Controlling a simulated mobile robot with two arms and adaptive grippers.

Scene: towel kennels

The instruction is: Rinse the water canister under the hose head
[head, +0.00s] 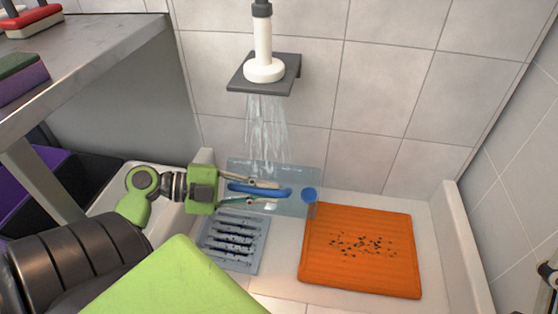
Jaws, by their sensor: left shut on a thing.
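The water canister (302,177) is a see-through pale blue container with a blue handle and a blue cap. It lies on its side, with the cap toward the right. My left gripper (272,193) comes in from the left and is shut on its blue handle. The white hose head (264,69) sits on a dark bracket on the tiled wall above. Water streams (267,127) fall from it onto the canister's far side.
A grey drain grate (257,266) lies in the basin floor below the canister. An orange mat (318,278) with dark specks lies to its right. A raised white rim (459,246) bounds the basin at right. A grey table (90,40) with brushes stands at upper left.

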